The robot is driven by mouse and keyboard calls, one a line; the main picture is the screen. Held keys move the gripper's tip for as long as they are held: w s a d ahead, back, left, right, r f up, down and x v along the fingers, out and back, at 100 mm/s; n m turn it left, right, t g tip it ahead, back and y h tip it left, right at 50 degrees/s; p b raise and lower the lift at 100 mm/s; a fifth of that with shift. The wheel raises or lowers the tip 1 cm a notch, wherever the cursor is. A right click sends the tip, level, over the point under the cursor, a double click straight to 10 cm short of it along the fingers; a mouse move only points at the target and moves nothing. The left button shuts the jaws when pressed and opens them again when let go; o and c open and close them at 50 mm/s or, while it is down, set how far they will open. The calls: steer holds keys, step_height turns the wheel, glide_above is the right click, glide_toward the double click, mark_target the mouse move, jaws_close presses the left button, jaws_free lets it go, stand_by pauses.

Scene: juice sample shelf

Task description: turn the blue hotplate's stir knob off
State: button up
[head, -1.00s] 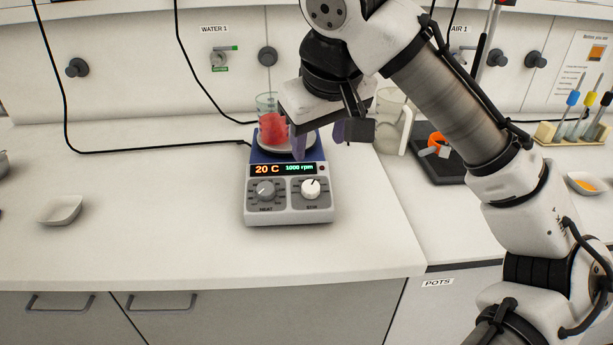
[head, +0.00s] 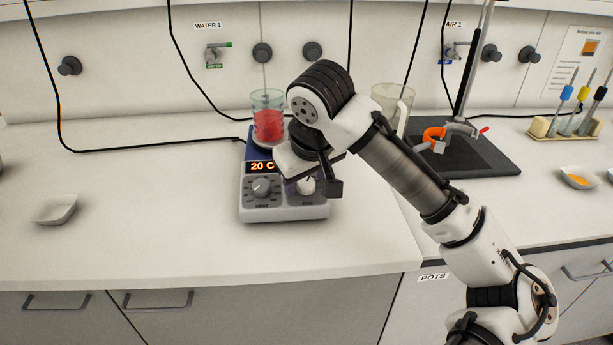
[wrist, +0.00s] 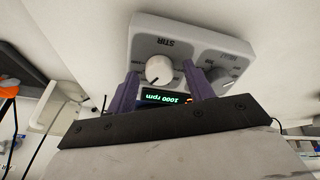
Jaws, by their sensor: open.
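The blue hotplate (head: 248,150) stands on the bench with a grey front panel and a lit display reading 20 C; the rest of the display is hidden by my gripper in the head view. The white stir knob (wrist: 159,69) shows clearly in the wrist view, next to the STIR label, and the display there reads 1000 rpm. In the head view the knob (head: 306,186) is partly covered by my gripper. The grey heat knob (head: 262,187) is to its left. My gripper (wrist: 162,84) is open, its two purple fingers apart, with the stir knob showing between them. Contact cannot be told.
A glass beaker of red liquid (head: 268,124) stands on the hotplate behind my gripper. A clear jug (head: 393,100) is behind my arm. A stand with an orange clamp (head: 434,135) is at the right. A white dish (head: 55,209) lies left; the bench between is clear.

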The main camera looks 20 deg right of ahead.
steer(key=c, duration=1)
steer(key=shift+o, duration=0.2)
steer(key=n+p, duration=0.2)
steer(key=n, duration=0.3)
steer(key=shift+r+y, duration=0.1)
steer(key=shift+y, duration=0.2)
steer(key=n+p, duration=0.2)
steer(key=n, duration=0.3)
steer(key=shift+g, duration=0.4)
steer(key=n+p, duration=0.2)
steer(key=n, duration=0.5)
steer(key=shift+n+g, duration=0.3)
steer(key=n+p, duration=0.1)
steer(key=n, duration=0.5)
steer(key=shift+g, duration=0.4)
steer(key=shift+n, duration=0.3)
